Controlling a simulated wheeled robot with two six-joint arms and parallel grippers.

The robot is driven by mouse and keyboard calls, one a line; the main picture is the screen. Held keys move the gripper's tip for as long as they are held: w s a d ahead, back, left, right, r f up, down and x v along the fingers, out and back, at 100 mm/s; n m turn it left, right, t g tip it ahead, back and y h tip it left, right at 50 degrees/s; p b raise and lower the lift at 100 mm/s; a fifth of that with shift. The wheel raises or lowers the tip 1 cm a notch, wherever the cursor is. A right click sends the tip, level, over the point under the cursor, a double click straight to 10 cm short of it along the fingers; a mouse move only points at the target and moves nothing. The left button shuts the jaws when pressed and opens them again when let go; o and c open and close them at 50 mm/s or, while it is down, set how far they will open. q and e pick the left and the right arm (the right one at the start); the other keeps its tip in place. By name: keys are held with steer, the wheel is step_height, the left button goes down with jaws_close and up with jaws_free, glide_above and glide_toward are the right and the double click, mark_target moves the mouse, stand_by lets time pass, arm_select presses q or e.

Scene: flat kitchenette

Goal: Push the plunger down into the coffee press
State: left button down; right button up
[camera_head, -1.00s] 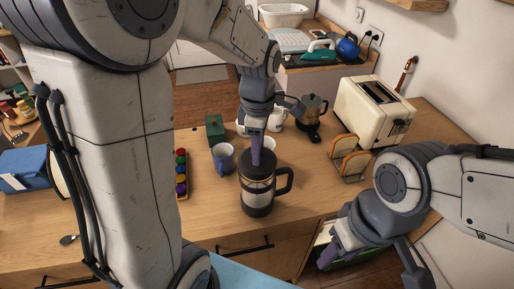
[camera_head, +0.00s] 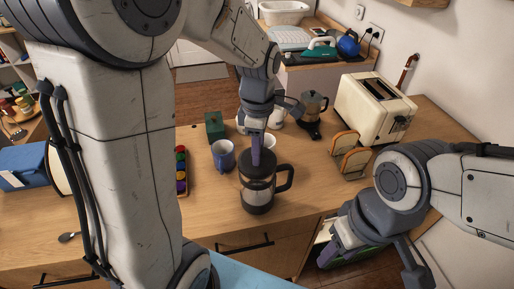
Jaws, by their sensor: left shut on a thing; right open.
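The coffee press (camera_head: 257,196) stands upright on the wooden counter. It has a dark lid, a clear body with a dark base, and a black handle on its right. My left gripper (camera_head: 257,150) points down onto the top of the press and is shut on the plunger's knob, which its fingers hide. The plunger's rod is not visible, and I cannot tell how deep the plunger sits. My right gripper (camera_head: 370,263) is open and empty at the lower right, in front of the counter and apart from the press.
A blue mug (camera_head: 223,157) stands just left behind the press. A row of coloured balls (camera_head: 181,171) lies further left. Bread slices in a rack (camera_head: 350,157), a toaster (camera_head: 374,106) and a moka pot (camera_head: 313,112) stand right and behind. Counter in front of the press is clear.

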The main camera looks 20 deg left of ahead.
arm_select(q)
steer(key=shift+f, duration=0.15)
steer(key=shift+c, duration=2.2)
jaws_free()
step_height(320, 180, up, 10)
steer(key=shift+r+b, duration=0.1)
steer(key=shift+b, duration=0.25)
steer(key=shift+r, duration=0.15)
steer(key=s+d+f+m, duration=0.5)
steer(key=s+m, duration=0.4)
steer(key=m, duration=0.4)
steer(key=s+d+f+m+h, duration=0.1)
steer(key=s+d+f+m, duration=0.4)
steer(key=m, duration=0.9)
steer(key=s+d, duration=0.2)
steer(key=s, duration=0.2)
steer(key=shift+f, duration=0.4)
